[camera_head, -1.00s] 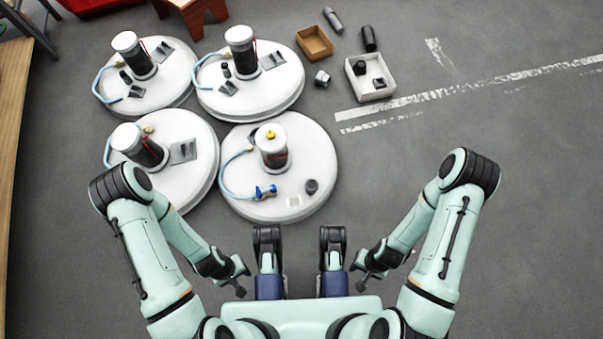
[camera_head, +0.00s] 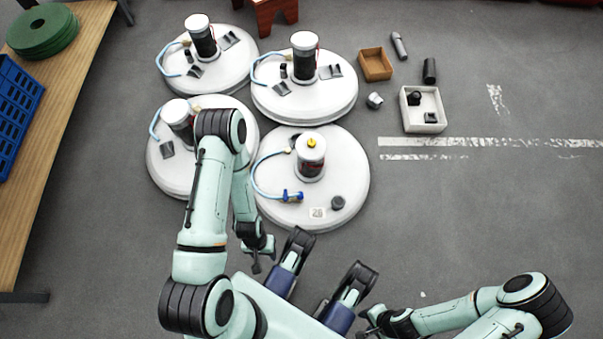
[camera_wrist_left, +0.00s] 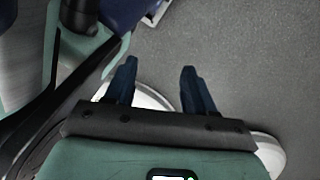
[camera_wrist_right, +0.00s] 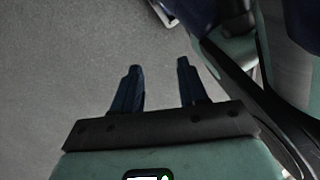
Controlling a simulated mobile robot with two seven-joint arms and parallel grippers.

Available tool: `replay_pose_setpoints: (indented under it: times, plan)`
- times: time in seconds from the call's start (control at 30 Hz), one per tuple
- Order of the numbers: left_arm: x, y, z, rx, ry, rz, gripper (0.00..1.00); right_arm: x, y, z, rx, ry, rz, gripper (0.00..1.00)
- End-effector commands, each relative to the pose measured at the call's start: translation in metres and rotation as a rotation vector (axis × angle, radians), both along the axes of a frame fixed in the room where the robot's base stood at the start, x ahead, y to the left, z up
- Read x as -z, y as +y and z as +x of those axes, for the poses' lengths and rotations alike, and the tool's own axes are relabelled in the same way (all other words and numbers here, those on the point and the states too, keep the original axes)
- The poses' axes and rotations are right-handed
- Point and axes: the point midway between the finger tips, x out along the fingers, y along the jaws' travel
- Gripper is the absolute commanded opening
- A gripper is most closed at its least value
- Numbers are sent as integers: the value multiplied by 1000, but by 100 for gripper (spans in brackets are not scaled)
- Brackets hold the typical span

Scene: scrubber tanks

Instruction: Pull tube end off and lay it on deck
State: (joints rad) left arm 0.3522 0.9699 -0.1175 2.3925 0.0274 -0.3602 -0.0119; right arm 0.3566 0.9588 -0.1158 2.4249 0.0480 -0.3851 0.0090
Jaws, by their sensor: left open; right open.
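The nearest tank has a white round deck (camera_head: 345,165) with a label reading 26. On it stands a dark cylinder with a white top and a yellow knob (camera_head: 311,143). A pale blue tube (camera_head: 256,180) loops around the deck's left side.
Three similar tanks stand behind and left: far left (camera_head: 230,75), far middle (camera_head: 335,92) and near left (camera_head: 165,160), partly hidden by my left arm. A white tray (camera_head: 441,125) and a brown box (camera_head: 376,63) lie right. A wooden bench (camera_head: 60,130) is left.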

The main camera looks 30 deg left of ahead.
Motion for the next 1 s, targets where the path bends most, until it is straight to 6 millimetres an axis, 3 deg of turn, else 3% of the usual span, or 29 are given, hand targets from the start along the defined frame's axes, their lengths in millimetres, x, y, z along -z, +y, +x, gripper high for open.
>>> replay_pose_setpoints:
  times: [0.17, 0.3, 0.5, 0.6, 0.8, 1.0]
  plan:
    - [34, 0, 62, 288, -108, -60, 54, -7, 2, 15, -6, -50, -2, 43]
    - [61, 3, 132, 670, -209, -89, 54, -17, 4, 34, -13, -112, -8, 43]
    - [76, 16, 221, 1163, -277, -40, 54, -31, 7, 59, -20, -195, -14, 43]
    - [75, 23, 252, 1328, -278, -3, 54, -37, 8, 68, -23, -223, -14, 43]
    - [72, 31, 280, 1476, -268, 42, 54, -41, 9, 75, -24, -249, -17, 43]
    - [72, 32, 281, 1482, -267, 44, 54, -41, 9, 75, -24, -249, -17, 43]
